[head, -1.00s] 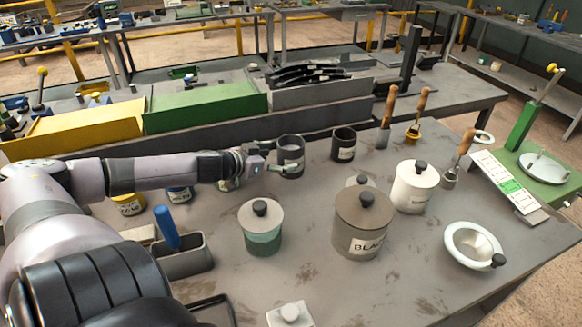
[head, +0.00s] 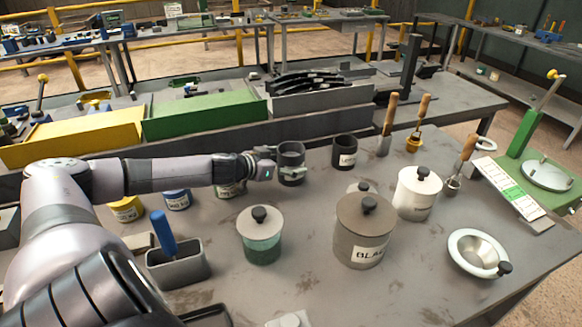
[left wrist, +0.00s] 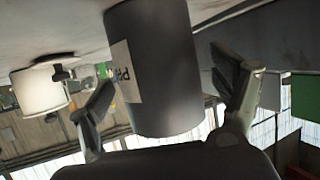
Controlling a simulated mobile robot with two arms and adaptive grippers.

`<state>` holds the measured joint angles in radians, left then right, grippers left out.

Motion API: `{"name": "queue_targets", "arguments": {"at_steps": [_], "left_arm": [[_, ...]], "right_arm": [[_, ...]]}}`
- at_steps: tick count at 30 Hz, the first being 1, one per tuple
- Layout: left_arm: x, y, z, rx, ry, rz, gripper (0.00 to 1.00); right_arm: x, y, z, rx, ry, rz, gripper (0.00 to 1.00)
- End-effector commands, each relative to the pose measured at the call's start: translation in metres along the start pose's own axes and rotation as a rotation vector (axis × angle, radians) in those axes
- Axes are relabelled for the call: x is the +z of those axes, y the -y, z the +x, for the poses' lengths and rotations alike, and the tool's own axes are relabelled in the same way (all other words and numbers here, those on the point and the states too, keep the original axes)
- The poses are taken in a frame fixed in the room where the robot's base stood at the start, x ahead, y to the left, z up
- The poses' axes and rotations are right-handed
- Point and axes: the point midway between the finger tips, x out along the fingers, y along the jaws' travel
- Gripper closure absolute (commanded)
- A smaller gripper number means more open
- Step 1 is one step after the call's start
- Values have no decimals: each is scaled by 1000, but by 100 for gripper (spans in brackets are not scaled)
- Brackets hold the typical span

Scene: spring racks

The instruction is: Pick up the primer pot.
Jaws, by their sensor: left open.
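The primer pot is a dark grey open cylinder (head: 291,158) standing on the grey bench near the raised back edge. In the left wrist view gaps show between the fingers and the pot wall. My right gripper is not in view.
A similar dark pot (head: 345,151) stands just right. A green-banded lidded jar (head: 260,240), a large brown lidded jar (head: 360,240) and a white lidded jar (head: 414,195) stand nearer. Wooden-handled tools (head: 388,125) stand to the right. A grey holder (head: 178,266) is front left.

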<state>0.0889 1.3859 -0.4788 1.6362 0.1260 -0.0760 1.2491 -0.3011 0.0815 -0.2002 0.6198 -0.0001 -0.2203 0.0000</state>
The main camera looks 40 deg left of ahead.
Motion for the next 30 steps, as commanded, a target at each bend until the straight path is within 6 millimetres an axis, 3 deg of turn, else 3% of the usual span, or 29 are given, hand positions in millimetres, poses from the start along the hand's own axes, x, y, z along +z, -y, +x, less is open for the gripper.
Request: {"name": "queue_targets", "arguments": {"at_steps": [12,21,30], "left_arm": [[-2,-1,24,2,-2,-1,15],[0,-1,26,2,0,0,15],[0,-1,26,2,0,0,34]], "right_arm": [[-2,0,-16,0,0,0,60],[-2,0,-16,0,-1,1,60],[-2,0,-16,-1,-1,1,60]]}}
